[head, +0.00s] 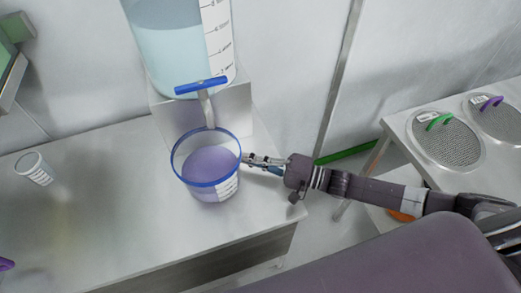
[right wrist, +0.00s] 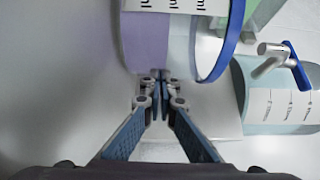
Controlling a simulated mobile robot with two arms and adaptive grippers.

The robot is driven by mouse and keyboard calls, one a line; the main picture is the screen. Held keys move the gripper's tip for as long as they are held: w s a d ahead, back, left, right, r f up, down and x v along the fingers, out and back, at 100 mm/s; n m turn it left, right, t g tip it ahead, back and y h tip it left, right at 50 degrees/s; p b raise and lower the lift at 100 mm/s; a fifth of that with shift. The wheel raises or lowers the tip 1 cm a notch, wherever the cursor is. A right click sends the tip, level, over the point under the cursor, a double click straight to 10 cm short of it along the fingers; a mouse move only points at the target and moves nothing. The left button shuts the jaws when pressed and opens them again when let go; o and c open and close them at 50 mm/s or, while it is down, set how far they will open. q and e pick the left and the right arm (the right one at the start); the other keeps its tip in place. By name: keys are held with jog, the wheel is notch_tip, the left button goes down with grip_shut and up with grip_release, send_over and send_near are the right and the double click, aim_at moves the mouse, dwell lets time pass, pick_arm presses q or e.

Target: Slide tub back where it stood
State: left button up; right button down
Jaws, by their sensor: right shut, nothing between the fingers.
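The tub (head: 210,167) is a clear vessel with a blue rim and purple contents. It stands on the steel bench under the tap of a large graduated tank. My right gripper (head: 248,160) reaches in from the right, with its fingertips at the tub's right side. In the right wrist view the gripper (right wrist: 160,78) is shut, with nothing between its fingers. The tips are right by the wall of the tub (right wrist: 145,42); I cannot tell whether they touch. My left gripper is not in view.
The tank (head: 180,55) with its blue-handled tap (head: 201,86) stands behind the tub. The bench is clear between cup and tub. Mesh sieves (head: 445,145) lie on a right-hand table.

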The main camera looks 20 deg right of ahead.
aim_at(209, 174)
jog(key=a, duration=0.3)
jog(key=s+a+p, duration=0.1)
jog(key=a, duration=0.7)
jog(key=shift+s+a+r, duration=0.1)
jog(key=shift+s+r, duration=0.05)
jog(key=shift+s, duration=0.25)
jog(key=a, duration=0.4)
jog(key=s+a, duration=0.1)
jog(key=a, duration=0.3)
jog(key=s+a, duration=0.1)
jog(key=a, duration=0.4)
jog(key=shift+d, duration=0.1)
